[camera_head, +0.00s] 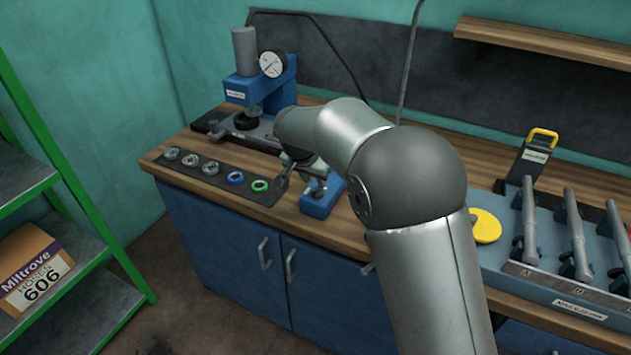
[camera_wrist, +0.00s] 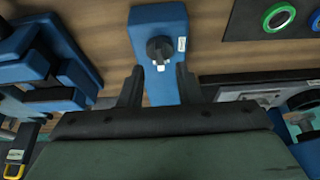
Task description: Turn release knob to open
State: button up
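The release knob (camera_wrist: 160,48) is a round black knob on top of a blue block (camera_wrist: 155,18), with a small white label beside it in the wrist view. The block also shows on the workbench in the head view (camera_head: 322,198), partly covered by my arm; I cannot make out the knob there. My gripper (camera_wrist: 158,74) is open and empty, its two dark fingers spread on either side of the block's near end. The knob lies just beyond the fingertips in the wrist view. My gripper (camera_head: 300,170) shows in the head view close above the block.
A dark mat (camera_head: 215,178) with several rings lies left of the block. A blue press with a dial gauge (camera_head: 271,65) stands behind. A blue rack (camera_head: 560,262) with several grey levers and a yellow disc (camera_head: 486,226) is to the right.

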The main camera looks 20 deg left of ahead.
aim_at(317, 188)
jog(key=shift+x, duration=1.75)
grip_shut()
